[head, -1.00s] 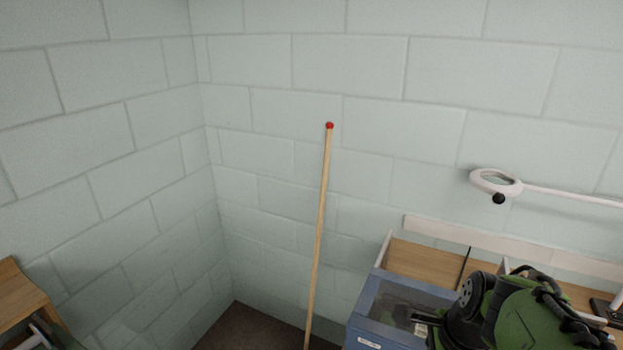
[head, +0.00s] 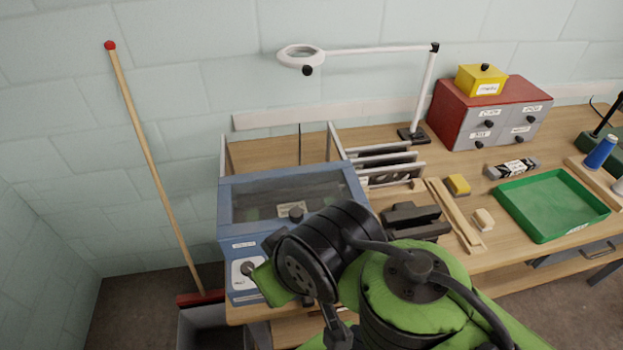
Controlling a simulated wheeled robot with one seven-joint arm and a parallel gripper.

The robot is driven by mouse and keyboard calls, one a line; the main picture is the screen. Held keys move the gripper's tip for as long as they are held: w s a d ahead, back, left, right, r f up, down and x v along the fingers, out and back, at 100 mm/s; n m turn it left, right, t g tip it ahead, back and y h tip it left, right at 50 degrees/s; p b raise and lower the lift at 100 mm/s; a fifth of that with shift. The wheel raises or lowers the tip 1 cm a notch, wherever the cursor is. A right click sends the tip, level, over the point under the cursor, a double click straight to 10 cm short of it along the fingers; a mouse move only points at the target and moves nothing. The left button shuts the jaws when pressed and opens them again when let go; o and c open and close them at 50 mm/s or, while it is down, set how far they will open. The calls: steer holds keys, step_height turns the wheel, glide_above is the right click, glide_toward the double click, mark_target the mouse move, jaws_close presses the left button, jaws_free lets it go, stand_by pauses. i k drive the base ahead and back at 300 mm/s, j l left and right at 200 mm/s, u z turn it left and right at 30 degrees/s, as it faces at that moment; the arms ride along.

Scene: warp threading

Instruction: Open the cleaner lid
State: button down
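The cleaner is a blue box (head: 240,257) at the left end of the workbench, with a white label and a dial on its front. Its lid (head: 245,180) has a blue frame around a dark see-through window and looks closed. A small dark knob (head: 296,214) shows near the lid's front edge. My green and black arm reaches in from the lower right, and its wrist covers the cleaner's front right corner. My gripper is mostly hidden by the arm; its fingers cannot be made out clearly, nor whether they touch the cleaner.
A magnifier lamp (head: 375,50) stretches above the bench. Slotted racks (head: 385,160), wooden strips (head: 455,215), a green tray (head: 550,203) and a red drawer cabinet (head: 450,105) stand to the right. A red-tipped pole (head: 150,160) leans on the left wall side. A grey bin (head: 200,325) stands below.

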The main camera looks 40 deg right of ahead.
mark_target(225, 230)
steer(key=z, duration=0.85)
steer(key=k+j+u, duration=0.1)
steer(key=u, duration=0.25)
steer(key=k+j+u, duration=0.15)
steer(key=u, duration=0.15)
steer(key=k+j+u, duration=0.35)
steer(key=i+l, duration=0.1)
steer(key=l, duration=0.05)
